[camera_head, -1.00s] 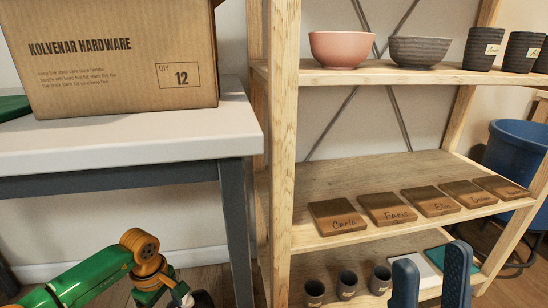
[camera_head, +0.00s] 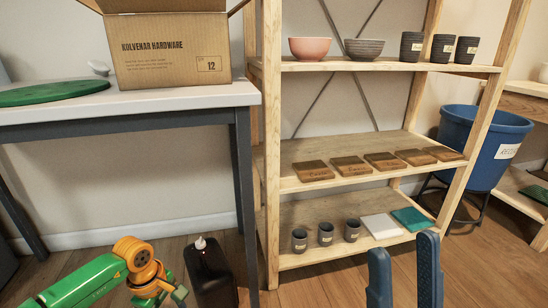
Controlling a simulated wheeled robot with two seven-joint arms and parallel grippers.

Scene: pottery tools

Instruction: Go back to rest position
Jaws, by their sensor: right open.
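My right gripper (camera_head: 404,262) shows at the bottom, right of centre, as two upright dark blue fingers with a gap between them. It is open, with nothing between the fingers. It appears in front of the wooden shelf (camera_head: 345,184), below the white and teal tiles in the picture. My left arm, green with an orange joint, comes in at the lower left. My left gripper is out of view.
A table (camera_head: 165,98) at left bears an open cardboard box (camera_head: 170,62) and a green board (camera_head: 50,91). A black container (camera_head: 211,275) stands on the floor beside the table leg. The shelf holds bowls, cups, wooden plaques and tiles. A blue bin (camera_head: 475,142) stands at right.

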